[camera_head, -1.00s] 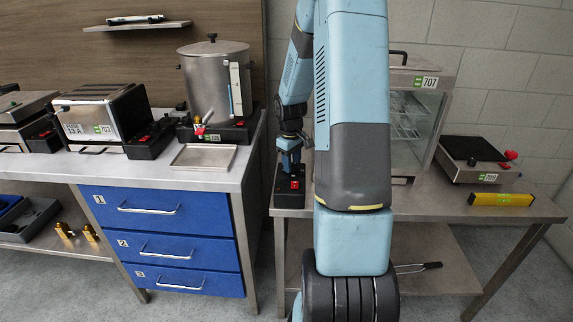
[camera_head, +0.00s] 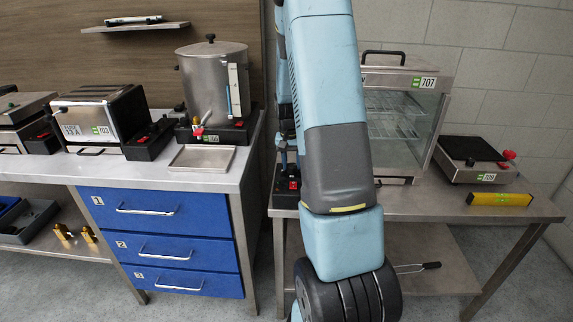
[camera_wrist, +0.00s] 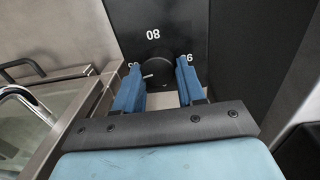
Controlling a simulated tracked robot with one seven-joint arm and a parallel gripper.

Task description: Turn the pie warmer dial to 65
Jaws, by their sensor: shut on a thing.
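The pie warmer (camera_head: 408,125) is a glass-fronted steel cabinet labelled 707, on the right table. Its black control box (camera_head: 283,199) with a red switch stands at its left, partly behind my arm. In the wrist view, the dial (camera_wrist: 157,66) is a round black knob on a dark panel. A short white mark on the dial lies at its lower left.
The pie warmer's glass and metal handle (camera_wrist: 28,100) lie close at the left of my gripper. A hot plate (camera_head: 475,158) and a yellow level (camera_head: 500,199) are on the right of the table. An urn (camera_head: 213,85) and a toaster (camera_head: 100,115) stand on the left counter.

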